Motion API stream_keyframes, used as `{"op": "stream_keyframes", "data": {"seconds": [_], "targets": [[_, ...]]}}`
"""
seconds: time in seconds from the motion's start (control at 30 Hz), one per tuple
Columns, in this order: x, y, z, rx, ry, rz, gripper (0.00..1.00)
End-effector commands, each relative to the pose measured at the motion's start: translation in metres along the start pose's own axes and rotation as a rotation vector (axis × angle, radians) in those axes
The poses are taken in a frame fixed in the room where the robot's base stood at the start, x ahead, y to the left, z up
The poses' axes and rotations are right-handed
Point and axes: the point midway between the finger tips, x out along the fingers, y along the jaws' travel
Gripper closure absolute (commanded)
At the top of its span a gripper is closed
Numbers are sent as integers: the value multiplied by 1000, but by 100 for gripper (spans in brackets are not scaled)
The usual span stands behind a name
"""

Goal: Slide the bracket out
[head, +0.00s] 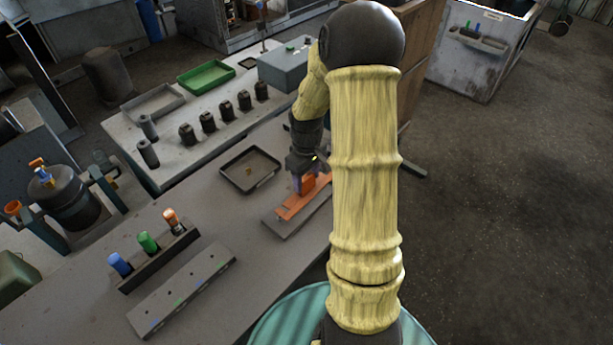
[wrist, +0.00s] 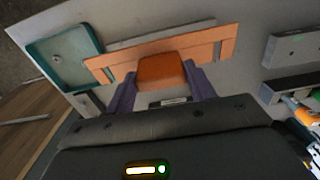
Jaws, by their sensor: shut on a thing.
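The orange bracket (head: 298,202) is a long flat plate with a raised block in its middle. It lies at a grey rail-like base (head: 285,229) on the near bench, partly hidden by my arm in the head view. In the wrist view the plate (wrist: 215,47) runs across the picture, with the block (wrist: 161,70) facing the camera. My gripper (head: 304,184) is shut on the block, one purple finger on each side of it. The grey base (wrist: 160,34) shows as a strip beyond the plate. I cannot tell how far the plate sits in it.
A rack with blue, green and orange-topped pieces (head: 160,258) and a grey holed bar (head: 183,290) lie nearer left. A teal tray (wrist: 62,55) shows in the wrist view. Bench between them is bare.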

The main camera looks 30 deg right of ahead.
Motion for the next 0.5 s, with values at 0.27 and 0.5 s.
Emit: {"op": "stream_keyframes", "data": {"seconds": [0.27, 0.5], "targets": [[-22, 0, 0, 0, 1, 1, 97], [-37, 0, 0, 0, 1, 1, 97]]}}
